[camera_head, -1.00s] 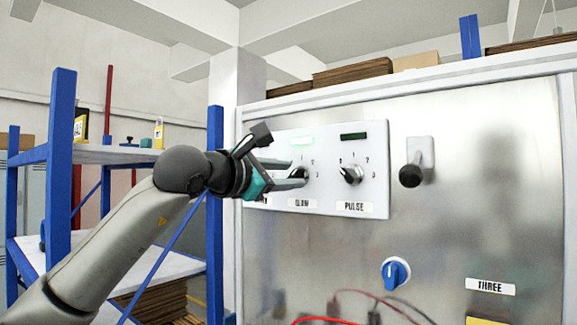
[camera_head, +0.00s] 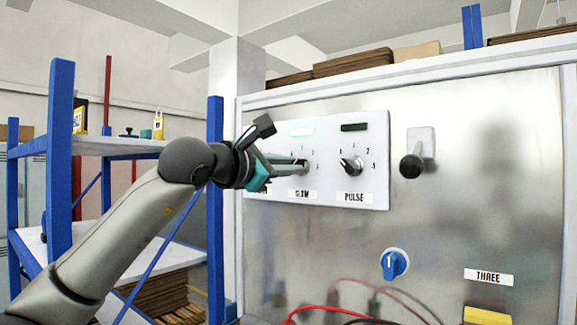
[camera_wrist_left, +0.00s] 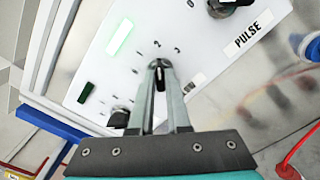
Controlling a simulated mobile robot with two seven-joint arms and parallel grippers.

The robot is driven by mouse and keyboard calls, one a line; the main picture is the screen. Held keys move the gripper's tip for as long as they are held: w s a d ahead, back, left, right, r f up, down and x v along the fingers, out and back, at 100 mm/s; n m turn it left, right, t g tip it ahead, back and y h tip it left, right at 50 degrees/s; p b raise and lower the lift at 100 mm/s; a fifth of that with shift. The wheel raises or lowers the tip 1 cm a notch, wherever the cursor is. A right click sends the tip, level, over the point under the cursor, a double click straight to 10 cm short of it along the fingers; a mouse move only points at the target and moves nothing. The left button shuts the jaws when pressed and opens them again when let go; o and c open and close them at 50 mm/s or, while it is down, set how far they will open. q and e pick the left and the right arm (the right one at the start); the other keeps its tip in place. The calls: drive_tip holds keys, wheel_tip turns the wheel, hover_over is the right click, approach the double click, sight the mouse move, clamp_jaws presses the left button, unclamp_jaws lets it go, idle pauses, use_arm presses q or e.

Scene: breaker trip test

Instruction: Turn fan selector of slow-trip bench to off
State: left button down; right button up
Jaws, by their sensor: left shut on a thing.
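A white control panel (camera_head: 330,192) on the steel bench front carries dark selector knobs with numbered marks. My left gripper (camera_head: 304,165) is shut on the knob above the label that seems to read SLOW. The fingers hide most of that knob; a dark bit of the knob (camera_wrist_left: 160,78) shows between the fingertips (camera_wrist_left: 160,66) in the left wrist view. A pale lit window (camera_head: 302,131) is above it, glowing greenish white in the wrist view (camera_wrist_left: 120,38). The PULSE knob (camera_head: 351,166) is to the right, under a dark window (camera_head: 354,127). My right gripper is not in view.
A black-knobbed lever (camera_head: 411,166) sticks out right of the panel. A blue knob (camera_head: 394,264) is lower, with red and black cables (camera_head: 322,309) below. A THREE sign (camera_head: 488,277) is at right. A blue-post shelf (camera_head: 215,190) stands behind my left arm.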

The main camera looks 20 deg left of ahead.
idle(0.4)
use_arm(q)
drive_tip(key=n+b, duration=0.8)
drive_tip(key=n, duration=0.9)
drive_tip(key=shift+a+n+b, duration=0.1)
drive_tip(key=shift+n+b, duration=0.3)
idle(0.4)
drive_tip(key=c, duration=0.9)
unclamp_jaws()
drive_tip(key=b+v, duration=0.4)
drive_tip(key=v, duration=1.1)
drive_tip(key=shift+s+r, duration=0.1)
drive_tip(key=shift+s, duration=0.05)
